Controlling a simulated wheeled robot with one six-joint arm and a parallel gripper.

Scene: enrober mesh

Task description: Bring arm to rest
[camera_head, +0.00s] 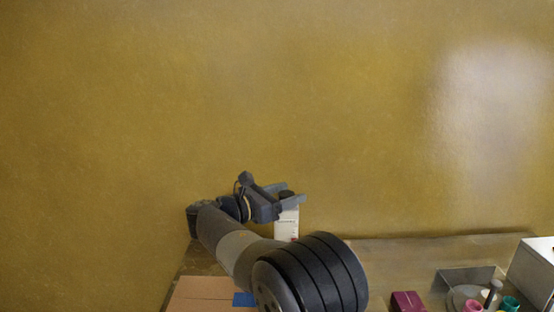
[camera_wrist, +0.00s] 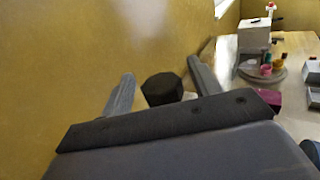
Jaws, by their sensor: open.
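My gripper (camera_head: 293,193) is at the end of my arm, low in the middle of the head view, at the top of a white bottle with a dark cap (camera_head: 287,223). In the wrist view my gripper (camera_wrist: 160,68) has its two grey fingers spread apart. The dark cap (camera_wrist: 162,89) shows between them, with gaps on both sides. The bottle stands upright near the table's back edge. Its lower part is hidden by my arm in the head view.
The wooden table (camera_head: 400,258) has a brown board (camera_head: 205,293) with a blue patch (camera_head: 243,299) at left. At right are a magenta box (camera_head: 407,301), a round stand with small coloured items (camera_wrist: 265,74) and a white box (camera_head: 533,270). A yellow wall rises behind.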

